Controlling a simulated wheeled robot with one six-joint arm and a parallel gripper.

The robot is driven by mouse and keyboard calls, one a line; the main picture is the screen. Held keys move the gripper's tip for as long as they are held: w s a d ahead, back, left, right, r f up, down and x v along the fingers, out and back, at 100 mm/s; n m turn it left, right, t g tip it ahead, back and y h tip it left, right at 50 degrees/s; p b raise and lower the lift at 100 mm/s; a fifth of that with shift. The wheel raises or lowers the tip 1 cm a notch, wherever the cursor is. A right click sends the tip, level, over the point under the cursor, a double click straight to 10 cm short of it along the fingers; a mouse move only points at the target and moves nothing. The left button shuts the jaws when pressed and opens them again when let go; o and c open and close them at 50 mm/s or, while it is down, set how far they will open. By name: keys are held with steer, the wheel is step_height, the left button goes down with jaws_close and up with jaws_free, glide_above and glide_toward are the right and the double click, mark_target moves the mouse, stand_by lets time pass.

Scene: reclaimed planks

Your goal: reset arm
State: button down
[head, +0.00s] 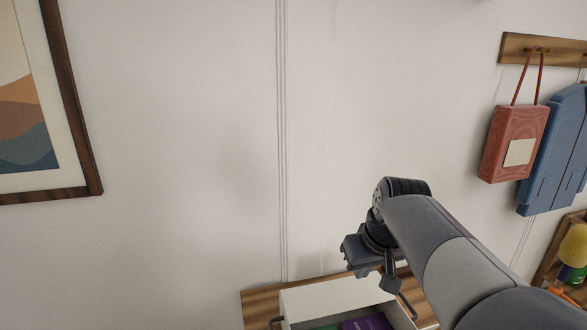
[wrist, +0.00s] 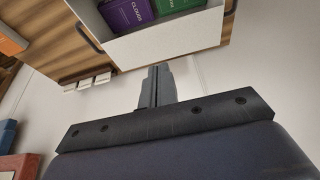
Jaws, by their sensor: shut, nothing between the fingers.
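A framed picture (head: 75,110) hangs left. A red bag (head: 500,135) and blue jacket (head: 550,150) hang right.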

steer(key=b, duration=0.3)
glide_above(344, 307)
steer(key=s, duration=0.2)
step_height(344, 307, down, 12)
steer(key=shift+w+d+f+b, duration=0.15)
steer(key=shift+f+b, duration=0.35)
steer(key=shift+f, duration=0.5)
steer(key=shift+r, duration=0.1)
